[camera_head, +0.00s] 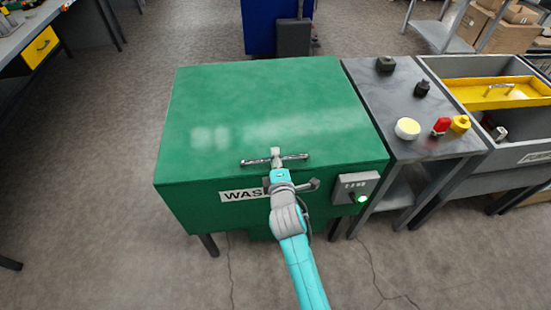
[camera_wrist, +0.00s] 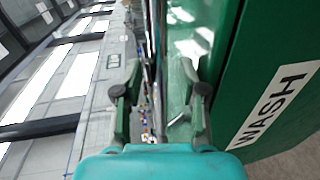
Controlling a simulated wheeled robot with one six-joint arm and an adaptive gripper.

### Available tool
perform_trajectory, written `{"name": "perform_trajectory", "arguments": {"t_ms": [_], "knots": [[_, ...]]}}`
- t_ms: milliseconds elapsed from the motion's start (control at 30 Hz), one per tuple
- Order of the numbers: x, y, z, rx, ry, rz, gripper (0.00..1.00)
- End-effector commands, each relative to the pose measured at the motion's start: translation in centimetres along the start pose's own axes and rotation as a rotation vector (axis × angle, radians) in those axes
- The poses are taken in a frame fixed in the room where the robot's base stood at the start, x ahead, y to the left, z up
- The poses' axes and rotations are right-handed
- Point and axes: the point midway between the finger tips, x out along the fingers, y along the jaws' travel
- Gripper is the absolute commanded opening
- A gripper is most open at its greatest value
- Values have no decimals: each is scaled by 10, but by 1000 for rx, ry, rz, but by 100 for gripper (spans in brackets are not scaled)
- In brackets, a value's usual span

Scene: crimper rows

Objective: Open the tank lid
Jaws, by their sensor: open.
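The green tank (camera_head: 200,200) stands in front of me with its flat green lid (camera_head: 270,95) lying closed on top. A metal bar handle (camera_head: 298,157) runs along the lid near its front edge. My gripper (camera_head: 276,153) reaches up to the middle of this handle and overlaps it in the head view. In the wrist view my gripper (camera_wrist: 160,80) has its two fingers apart, with nothing clearly clamped between them. The green tank front with its WASH label (camera_wrist: 272,105) fills the right of that view. I cannot tell whether the fingers touch the handle.
A grey control box (camera_head: 354,188) with a lit green button sits on the tank's front right. A grey side table (camera_head: 400,90) holds several small items. Beside it is a grey sink (camera_head: 475,68) with a yellow tray (camera_head: 495,94). Open floor lies left.

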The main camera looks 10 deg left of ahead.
Motion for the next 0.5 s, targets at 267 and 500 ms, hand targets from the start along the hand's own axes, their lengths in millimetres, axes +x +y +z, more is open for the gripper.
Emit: {"name": "perform_trajectory", "arguments": {"t_ms": [267, 500], "knots": [[6, 0, 0, 0, 0, 0, 41], [6, 0, 0, 1, 0, 0, 11]]}}
